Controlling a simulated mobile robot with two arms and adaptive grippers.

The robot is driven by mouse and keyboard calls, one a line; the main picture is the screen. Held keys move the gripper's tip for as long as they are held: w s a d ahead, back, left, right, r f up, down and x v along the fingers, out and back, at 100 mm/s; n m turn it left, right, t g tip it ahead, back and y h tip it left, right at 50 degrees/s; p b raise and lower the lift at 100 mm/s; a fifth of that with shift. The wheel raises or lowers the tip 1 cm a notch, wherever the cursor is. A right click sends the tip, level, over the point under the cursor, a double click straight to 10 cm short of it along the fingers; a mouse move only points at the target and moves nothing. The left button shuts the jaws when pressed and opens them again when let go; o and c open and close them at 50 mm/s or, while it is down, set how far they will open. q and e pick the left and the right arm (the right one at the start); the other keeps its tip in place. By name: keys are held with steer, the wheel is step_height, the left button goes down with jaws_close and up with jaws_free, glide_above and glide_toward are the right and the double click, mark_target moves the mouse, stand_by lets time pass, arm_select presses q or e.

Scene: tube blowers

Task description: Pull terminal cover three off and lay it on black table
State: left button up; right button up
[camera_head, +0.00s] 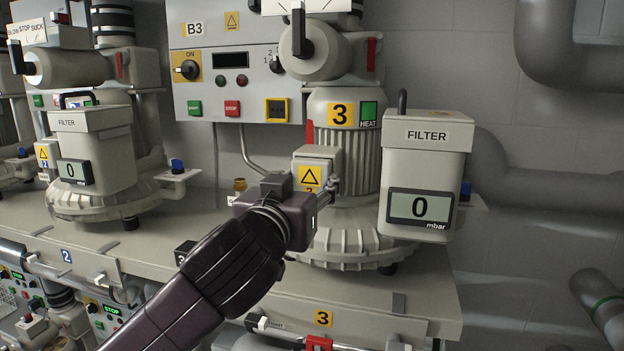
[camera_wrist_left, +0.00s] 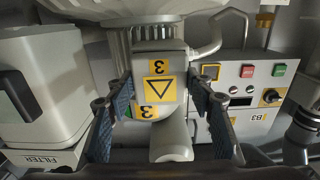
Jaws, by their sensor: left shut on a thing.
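Terminal cover three (camera_head: 317,160) is a light grey box with a yellow warning triangle label, on the front of the blower marked 3 (camera_head: 340,114). My left gripper (camera_head: 308,190) is at the cover, with one finger on each side. In the left wrist view the blue-padded fingers (camera_wrist_left: 160,95) flank the cover and are shut on it. Whether the cover is still seated cannot be told. No black table and no right gripper are in view.
A filter box (camera_head: 425,165) with a 0 mbar display stands just right of the cover. A control panel B3 (camera_head: 237,85) is behind at left. Another blower with a filter (camera_head: 92,150) stands further left. The grey bench (camera_head: 420,300) runs below.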

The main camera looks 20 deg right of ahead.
arm_select(q)
steer(key=shift+v, duration=0.95)
steer(key=shift+b+v, duration=0.3)
steer(key=shift+v, duration=1.75)
steer(key=shift+w, duration=0.15)
